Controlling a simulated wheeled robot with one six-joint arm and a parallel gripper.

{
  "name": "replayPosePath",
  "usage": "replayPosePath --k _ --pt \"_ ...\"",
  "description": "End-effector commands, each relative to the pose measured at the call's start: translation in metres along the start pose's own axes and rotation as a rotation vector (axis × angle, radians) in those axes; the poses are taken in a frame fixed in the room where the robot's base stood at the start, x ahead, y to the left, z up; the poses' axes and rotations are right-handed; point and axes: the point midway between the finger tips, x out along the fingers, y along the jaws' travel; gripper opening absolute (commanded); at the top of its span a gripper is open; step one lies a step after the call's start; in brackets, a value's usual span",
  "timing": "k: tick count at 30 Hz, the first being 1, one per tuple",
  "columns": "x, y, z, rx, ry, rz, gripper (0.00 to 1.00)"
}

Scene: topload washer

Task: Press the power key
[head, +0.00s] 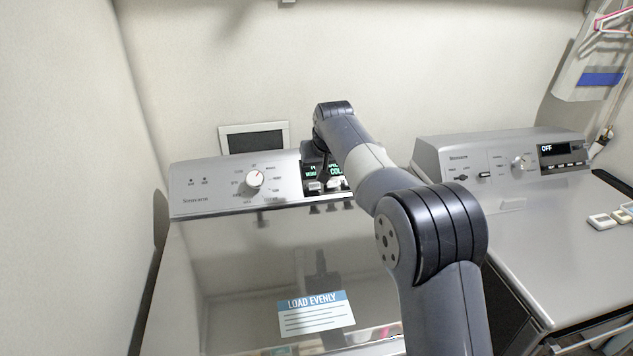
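The washer's control panel (225,189) stands along the back of the top-load washer, with a round dial (254,179) at its middle. To the right of the dial is a lit display (337,171) with green text, partly covered by my arm. Small keys (331,208) show in part along the display's lower edge. I cannot read which one is the power key. My gripper (323,184) points down in front of the display, close to the keys. I cannot tell if it touches one. Its fingers are small and dark, and their opening is unclear.
The washer's shiny lid (240,270) is closed and carries a "LOAD EVENLY" label (315,314). A second machine (545,240) stands at right, its display (562,153) reading OFF. Small boxes (602,221) lie on its top. Walls stand behind and at left.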

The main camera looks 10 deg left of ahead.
Motion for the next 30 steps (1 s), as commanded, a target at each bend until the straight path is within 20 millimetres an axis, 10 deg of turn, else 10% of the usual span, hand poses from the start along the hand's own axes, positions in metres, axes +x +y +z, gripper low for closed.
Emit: replayPosePath --k 15,30 --pt "0.090 0.000 -0.003 0.000 -0.002 0.000 0.00" --pt "0.108 0.000 -0.005 0.000 0.001 0.000 0.00"
